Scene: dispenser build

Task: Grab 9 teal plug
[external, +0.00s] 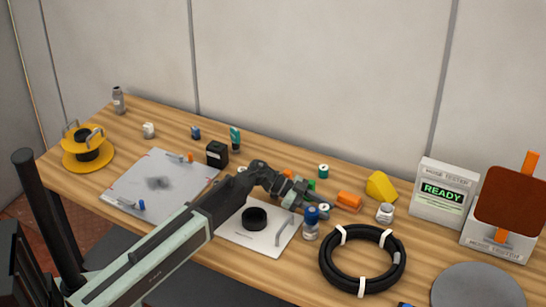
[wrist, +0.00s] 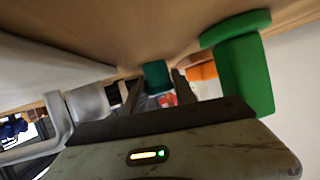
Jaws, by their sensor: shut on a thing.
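My gripper (external: 308,197) reaches down to the wooden table among several small parts. In the wrist view my gripper (wrist: 158,90) has its two fingers close on both sides of a small teal plug (wrist: 156,75), and is shut on it. The plug appears at or very near the table top; I cannot tell whether it touches. No number on it is readable. In the external view the arm partly hides this spot. Another teal piece with a pale top (external: 323,170) stands behind the gripper, and one more (external: 324,210) is close in front of it.
A large green part (wrist: 240,65) stands close to the right finger in the wrist view. A white plate with a black ring (external: 236,236) lies left.

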